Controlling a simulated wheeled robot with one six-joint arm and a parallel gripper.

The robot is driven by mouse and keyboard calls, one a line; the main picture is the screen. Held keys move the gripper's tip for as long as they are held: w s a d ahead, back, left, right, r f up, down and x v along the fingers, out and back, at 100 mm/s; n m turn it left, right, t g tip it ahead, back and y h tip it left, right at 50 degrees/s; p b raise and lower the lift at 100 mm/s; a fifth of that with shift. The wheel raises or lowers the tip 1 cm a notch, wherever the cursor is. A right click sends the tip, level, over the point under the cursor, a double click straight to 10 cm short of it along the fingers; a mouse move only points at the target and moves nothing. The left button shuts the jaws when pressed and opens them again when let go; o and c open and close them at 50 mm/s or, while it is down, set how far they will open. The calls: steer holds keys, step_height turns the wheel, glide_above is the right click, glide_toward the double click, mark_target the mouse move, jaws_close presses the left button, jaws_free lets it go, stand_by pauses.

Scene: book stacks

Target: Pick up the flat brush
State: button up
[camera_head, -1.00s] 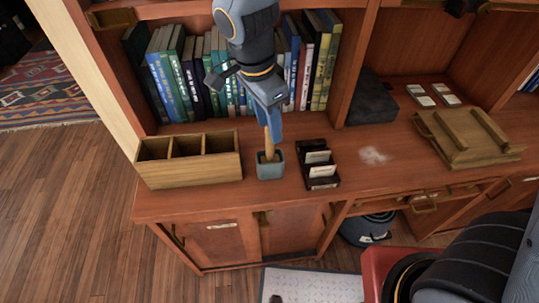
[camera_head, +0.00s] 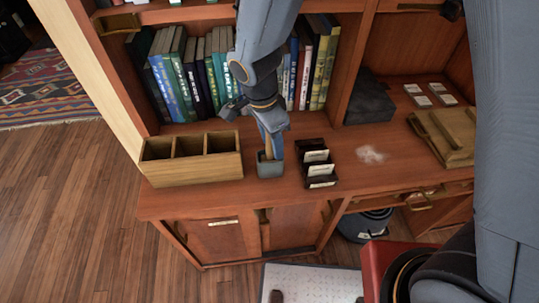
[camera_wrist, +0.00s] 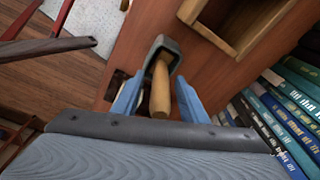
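The flat brush appears as a pale wooden handle (camera_wrist: 160,88) standing in a small blue-grey square pot (camera_head: 270,168) on the counter. Its bristle end is hidden in the pot. The handle also shows in the head view (camera_head: 268,146), partly covered by my gripper (camera_head: 272,143). In the wrist view my gripper's two blue fingers (camera_wrist: 158,98) stand one on each side of the handle. A gap shows between each finger and the wood, so the gripper is open around it and points down at the pot.
A wooden box with three compartments (camera_head: 192,172) stands left of the pot, and a dark card holder (camera_head: 318,168) stands right of it. A row of books (camera_head: 190,80) is behind. A wooden tray (camera_head: 450,140) and a pale dusty patch (camera_head: 371,154) are farther right.

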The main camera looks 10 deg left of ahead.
jaws_close()
steer(key=shift+r, duration=0.1)
